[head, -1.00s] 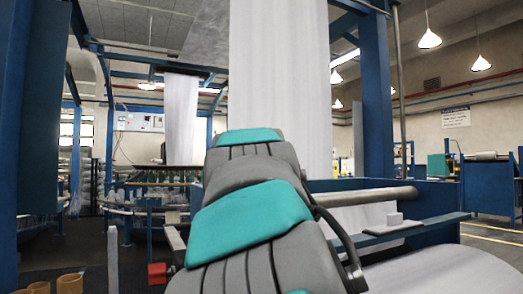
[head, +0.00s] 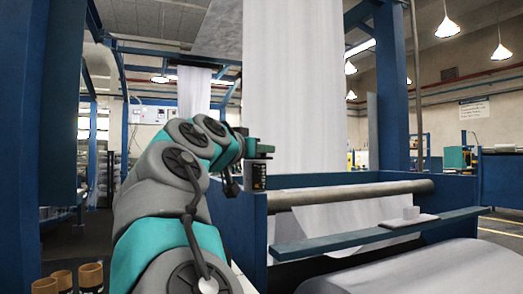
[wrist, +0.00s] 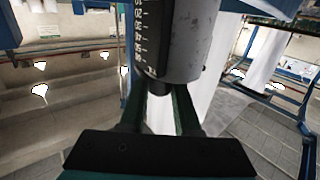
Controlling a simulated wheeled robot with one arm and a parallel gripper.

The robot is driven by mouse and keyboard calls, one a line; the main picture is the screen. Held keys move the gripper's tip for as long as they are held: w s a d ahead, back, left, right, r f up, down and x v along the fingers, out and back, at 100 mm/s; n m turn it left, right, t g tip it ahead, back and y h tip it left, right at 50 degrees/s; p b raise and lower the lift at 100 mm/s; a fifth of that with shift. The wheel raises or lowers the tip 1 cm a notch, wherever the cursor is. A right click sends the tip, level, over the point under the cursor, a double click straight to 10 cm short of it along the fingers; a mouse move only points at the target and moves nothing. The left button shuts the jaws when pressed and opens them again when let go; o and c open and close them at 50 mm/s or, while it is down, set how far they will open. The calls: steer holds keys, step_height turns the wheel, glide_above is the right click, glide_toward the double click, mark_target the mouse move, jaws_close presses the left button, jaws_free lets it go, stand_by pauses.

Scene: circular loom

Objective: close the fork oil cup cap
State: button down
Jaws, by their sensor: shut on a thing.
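In the wrist view a scuffed grey cylinder (wrist: 189,40) with a black strip of white scale marks fills the top middle. A short dark nub (wrist: 158,87) sticks out of its near end. My gripper (wrist: 160,98) has its two green fingers on either side of this nub and is shut on it. I cannot tell whether the nub is the oil cup's cap. In the head view my arm reaches forward to the gripper end (head: 262,148). A dark block (head: 259,177) with small marks shows just below it, at the corner of a blue frame. Fingertip contact is too small to see there.
The blue loom frame (head: 233,228) stands right of my arm, with a grey roller (head: 350,194) and a blue ledge (head: 375,236). White fabric (head: 295,90) hangs behind. Brown tubes (head: 62,278) stand at lower left. A large white roll (head: 420,270) lies at lower right.

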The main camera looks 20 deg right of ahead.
steer(key=shift+a+r, duration=0.1)
stand_by(0.4)
steer(key=c, duration=0.6)
jaws_free()
steer(key=shift+b+v, duration=0.65)
steer(key=shift+v, duration=3.3)
